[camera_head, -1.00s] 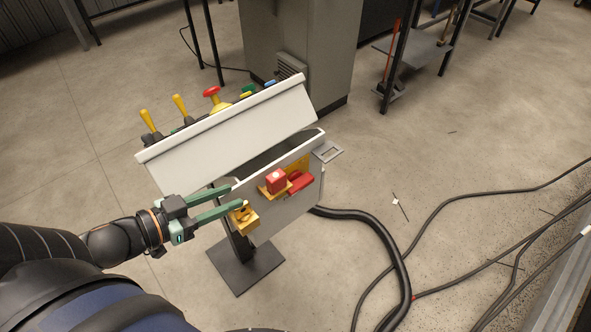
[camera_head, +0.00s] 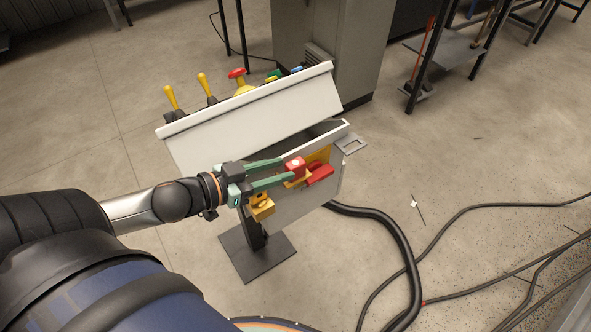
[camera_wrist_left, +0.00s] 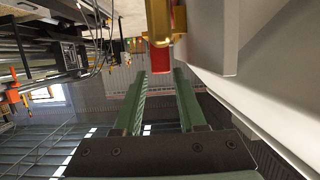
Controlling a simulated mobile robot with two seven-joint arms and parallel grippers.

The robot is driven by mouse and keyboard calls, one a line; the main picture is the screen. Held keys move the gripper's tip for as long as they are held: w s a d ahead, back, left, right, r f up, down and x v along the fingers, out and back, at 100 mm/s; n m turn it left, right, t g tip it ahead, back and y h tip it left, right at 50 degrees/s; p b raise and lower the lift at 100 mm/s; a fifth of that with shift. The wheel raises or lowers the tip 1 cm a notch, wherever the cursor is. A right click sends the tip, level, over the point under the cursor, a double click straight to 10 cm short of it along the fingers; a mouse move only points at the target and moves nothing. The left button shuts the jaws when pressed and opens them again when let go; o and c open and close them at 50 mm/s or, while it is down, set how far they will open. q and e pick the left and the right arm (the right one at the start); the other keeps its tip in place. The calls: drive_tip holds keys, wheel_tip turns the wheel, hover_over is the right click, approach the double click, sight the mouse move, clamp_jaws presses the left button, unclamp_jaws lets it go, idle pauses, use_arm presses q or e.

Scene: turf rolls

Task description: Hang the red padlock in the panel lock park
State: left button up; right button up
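The red padlock (camera_head: 295,164) is a small red block with a pale spot, at a yellow mount on the front face of the grey control panel (camera_head: 298,200). A red handle-like part (camera_head: 319,175) is just right of it. A yellow bracket (camera_head: 262,208), possibly the lock park, sits lower left on the same face. My left gripper (camera_head: 288,170) has green fingers spread apart, with their tips at the padlock. In the left wrist view a red piece (camera_wrist_left: 160,58) shows between the open fingertips, below a yellow part (camera_wrist_left: 158,20); whether they touch it is unclear.
The panel's white sloping top (camera_head: 255,112) overhangs above the left gripper, with yellow levers (camera_head: 170,97) and a red button (camera_head: 237,73) on it. A grey square plate (camera_head: 350,144) juts from the right edge. A thick black hose (camera_head: 385,225) runs across the floor.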

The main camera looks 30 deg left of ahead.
sight(292, 165)
use_arm(q)
drive_tip(key=shift+x, duration=1.5)
drive_tip(key=shift+b+x, duration=0.35)
drive_tip(key=shift+x, duration=0.65)
drive_tip(key=shift+a+r, duration=0.1)
drive_tip(key=shift+r, duration=0.05)
clamp_jaws()
